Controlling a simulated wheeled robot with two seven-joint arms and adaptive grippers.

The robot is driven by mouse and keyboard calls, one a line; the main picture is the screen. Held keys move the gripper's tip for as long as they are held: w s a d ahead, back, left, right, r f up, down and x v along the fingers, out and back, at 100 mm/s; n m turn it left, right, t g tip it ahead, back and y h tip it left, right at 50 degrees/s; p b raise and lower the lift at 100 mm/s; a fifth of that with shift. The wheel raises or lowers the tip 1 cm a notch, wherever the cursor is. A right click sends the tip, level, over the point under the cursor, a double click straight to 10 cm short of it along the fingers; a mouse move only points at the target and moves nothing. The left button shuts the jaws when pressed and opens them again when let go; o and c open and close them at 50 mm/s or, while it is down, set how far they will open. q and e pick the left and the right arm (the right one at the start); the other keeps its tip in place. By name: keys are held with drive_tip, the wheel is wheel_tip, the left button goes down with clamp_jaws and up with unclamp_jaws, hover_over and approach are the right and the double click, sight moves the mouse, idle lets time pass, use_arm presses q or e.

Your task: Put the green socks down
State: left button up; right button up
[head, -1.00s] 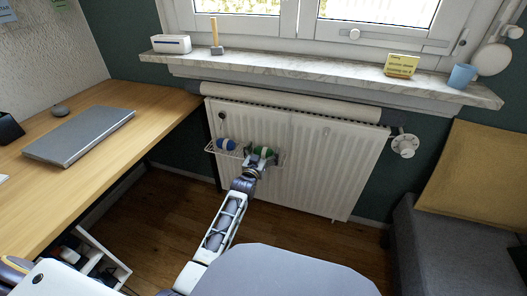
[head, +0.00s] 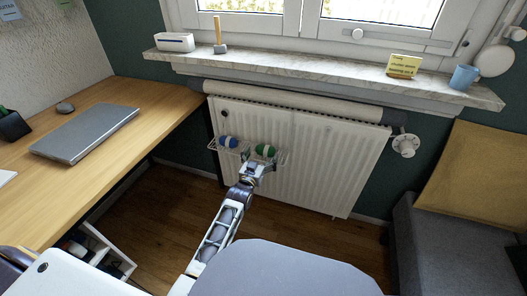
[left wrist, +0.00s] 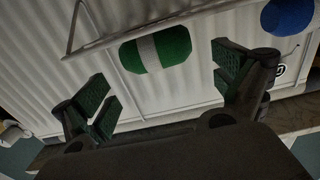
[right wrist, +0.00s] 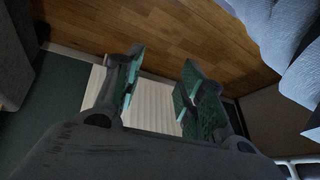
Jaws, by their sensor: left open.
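The green socks (head: 266,150), a rolled bundle with a pale band, rest on the wire rack (head: 213,147) at the front of the radiator. They also show in the left wrist view (left wrist: 156,50), beyond and between my left fingers but not gripped. My left gripper (head: 257,167) is open and empty, just in front of and below the green socks. In the left wrist view its fingers (left wrist: 160,92) are spread wide. My right gripper (right wrist: 158,88) shows only in the right wrist view, its fingers apart, with nothing between them.
A blue sock bundle (head: 228,142) lies on the rack left of the green one. The white radiator (head: 330,165) stands behind, under a marble sill (head: 300,77). A wooden desk (head: 130,130) with a laptop (head: 86,131) is at left. A grey sofa (head: 430,230) is at right.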

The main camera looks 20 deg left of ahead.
use_arm(q)
drive_tip(key=shift+s+p, duration=0.35)
drive_tip(key=shift+s, duration=0.85)
drive_tip(key=s+p, duration=0.1)
drive_tip(key=s, duration=0.3)
drive_tip(key=shift+s+a, duration=0.1)
drive_tip(key=shift+s, duration=0.15)
use_arm(e)
drive_tip(key=shift+g+h, duration=0.4)
drive_tip(key=v, duration=0.4)
drive_tip(key=shift+w+d+r, duration=0.2)
drive_tip(key=shift+d+r, duration=0.15)
drive_tip(key=shift+r, duration=0.1)
use_arm(q)
drive_tip(key=shift+s+f, duration=0.1)
drive_tip(key=s+d+f+g, duration=0.2)
drive_tip(key=s+g, duration=0.2)
drive_tip(key=s, duration=0.6)
drive_tip(key=s+d+f+m+g+h, duration=0.1)
drive_tip(key=s+g, duration=0.4)
drive_tip(key=s, duration=0.5)
drive_tip(key=s+d+f+m+g, duration=0.1)
drive_tip(key=s+f+g, duration=0.3)
drive_tip(key=s, duration=0.6)
drive_tip(key=shift+d+g+h, duration=0.3)
drive_tip(key=shift+d+g, duration=0.3)
drive_tip(key=shift+d, duration=0.25)
